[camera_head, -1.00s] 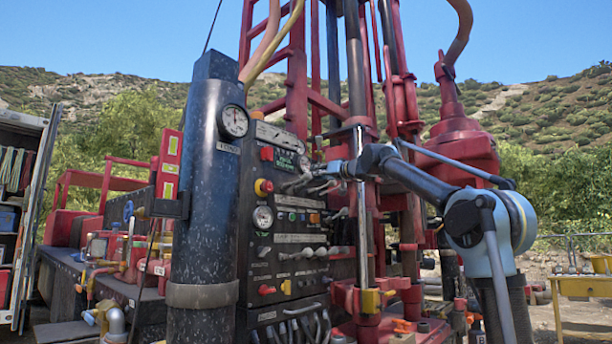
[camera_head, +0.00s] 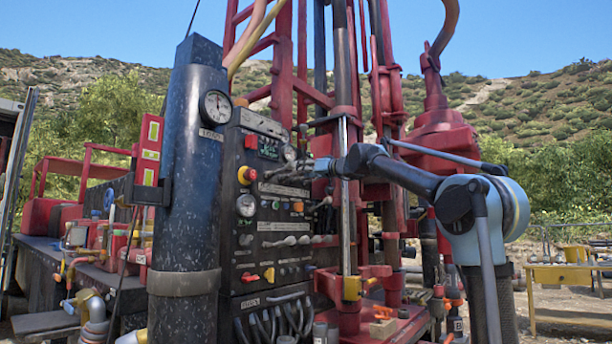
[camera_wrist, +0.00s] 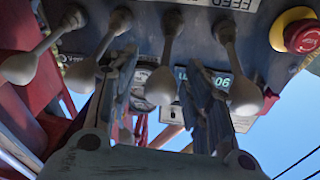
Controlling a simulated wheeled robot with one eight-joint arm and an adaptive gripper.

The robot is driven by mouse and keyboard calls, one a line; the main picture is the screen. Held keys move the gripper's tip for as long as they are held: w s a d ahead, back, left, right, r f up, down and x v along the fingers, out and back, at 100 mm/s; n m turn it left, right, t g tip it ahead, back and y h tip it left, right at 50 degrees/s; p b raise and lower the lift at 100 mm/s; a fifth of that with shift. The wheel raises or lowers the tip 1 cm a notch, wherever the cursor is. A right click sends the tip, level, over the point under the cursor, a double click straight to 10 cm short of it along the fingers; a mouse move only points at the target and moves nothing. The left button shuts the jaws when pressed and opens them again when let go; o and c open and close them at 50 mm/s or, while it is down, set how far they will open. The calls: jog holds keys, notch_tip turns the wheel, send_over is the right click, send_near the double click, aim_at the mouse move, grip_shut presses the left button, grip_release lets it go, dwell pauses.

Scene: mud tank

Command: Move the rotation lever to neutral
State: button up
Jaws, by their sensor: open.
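The black control panel (camera_head: 270,215) stands left of centre in the head view, with a row of levers (camera_head: 288,172) on its upper part. In the wrist view the panel appears upside down, with several pale-knobbed levers hanging from it. I cannot read which one is the rotation lever. My gripper (camera_wrist: 160,72) is open, with its two fingers spread on either side of one lever knob (camera_wrist: 160,87) in the picture; I see no clear contact. Another knob (camera_wrist: 245,96) lies just right of the right finger, and one (camera_wrist: 80,75) just left of the left finger.
A red emergency stop button (camera_wrist: 303,37) with a yellow collar is at the right of the wrist view. A thick dark cylinder (camera_head: 188,180) stands left of the panel, and red rig masts (camera_head: 392,120) rise close behind my wrist. A yellow table (camera_head: 570,280) is far right.

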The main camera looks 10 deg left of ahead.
jog(key=v, duration=1.2)
jog(key=shift+w, duration=0.1)
dwell(0.4)
jog(key=s+d+f+m+g+h, duration=0.15)
jog(key=s+d+f, duration=0.35)
jog(key=f, duration=0.8)
jog(key=s+d+f+g+h, duration=0.25)
jog(key=s+f, duration=0.45)
jog(key=f, duration=0.6)
jog(key=s+d+f+g+h, duration=0.1)
jog(key=s+d+f+h, duration=0.3)
jog(key=f, duration=0.9)
jog(key=s+d+f+m+g+h, duration=0.1)
jog(key=s+d+f, duration=0.5)
jog(key=f, duration=0.6)
jog(key=s+d+f+m+g+h, duration=0.1)
jog(key=s+d+f+m+h, duration=0.3)
jog(key=s+d+f, duration=0.3)
jog(key=s+d+f+m+g+h, duration=0.1)
jog(key=s+d+f, duration=0.6)
jog(key=f, duration=0.9)
jog(key=shift+s+d+f+m+g+h, duration=0.3)
jog(key=shift+s+m+h, duration=0.45)
jog(key=shift+h, duration=0.25)
jog(key=shift+a, duration=0.1)
